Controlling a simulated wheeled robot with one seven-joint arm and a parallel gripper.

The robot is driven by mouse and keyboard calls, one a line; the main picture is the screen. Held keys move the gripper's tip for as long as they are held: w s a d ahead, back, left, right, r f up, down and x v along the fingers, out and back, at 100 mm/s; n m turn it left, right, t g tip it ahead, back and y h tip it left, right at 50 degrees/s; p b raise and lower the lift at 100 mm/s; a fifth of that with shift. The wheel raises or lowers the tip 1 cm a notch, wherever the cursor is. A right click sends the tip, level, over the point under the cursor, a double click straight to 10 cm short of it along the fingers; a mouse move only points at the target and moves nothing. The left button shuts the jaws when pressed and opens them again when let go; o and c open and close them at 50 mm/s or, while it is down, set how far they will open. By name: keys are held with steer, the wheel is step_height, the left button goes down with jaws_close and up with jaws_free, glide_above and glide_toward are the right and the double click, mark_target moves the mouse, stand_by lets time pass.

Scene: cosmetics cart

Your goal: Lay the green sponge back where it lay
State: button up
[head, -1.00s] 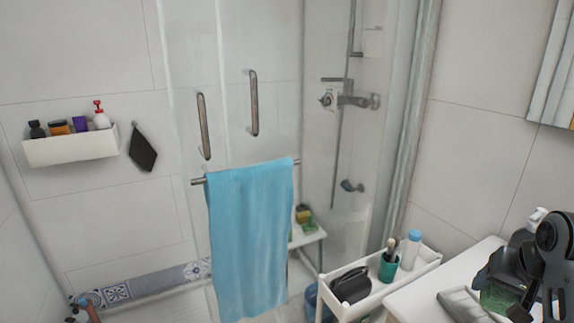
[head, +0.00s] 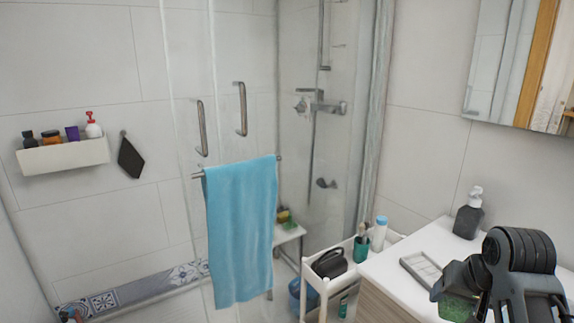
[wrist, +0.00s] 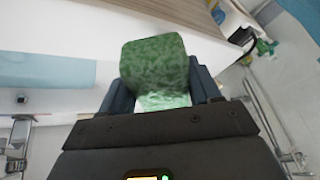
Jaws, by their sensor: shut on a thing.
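The green sponge (wrist: 155,70) is between the two fingers of my gripper (wrist: 162,92) in the wrist view, and the gripper is shut on it. In the head view my gripper (head: 462,292) is at the lower right, over the white counter, with the green sponge (head: 457,307) partly hidden by the dark fingers. A small grey tray (head: 421,268) lies on the counter just left of my gripper. I cannot tell how high the sponge is above the counter.
A dark soap pump bottle (head: 468,218) stands on the counter (head: 432,240) behind my gripper. Left of the counter is a white cart (head: 335,283) holding a black case (head: 329,263), a green cup (head: 361,249) and a white bottle with a blue cap (head: 380,234). A blue towel (head: 240,230) hangs at the shower door.

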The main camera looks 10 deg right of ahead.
steer(key=s+a+f+n+y+b, duration=0.1)
steer(key=s+a+f+n+y, duration=0.2)
steer(key=a+f, duration=1.6)
steer(key=a+n, duration=0.1)
steer(key=n, duration=0.3)
steer(key=shift+s+a+f+n+b, duration=0.25)
steer(key=shift+s+f+n+b, duration=0.05)
steer(key=shift+s+f, duration=0.1)
steer(key=shift+w, duration=0.1)
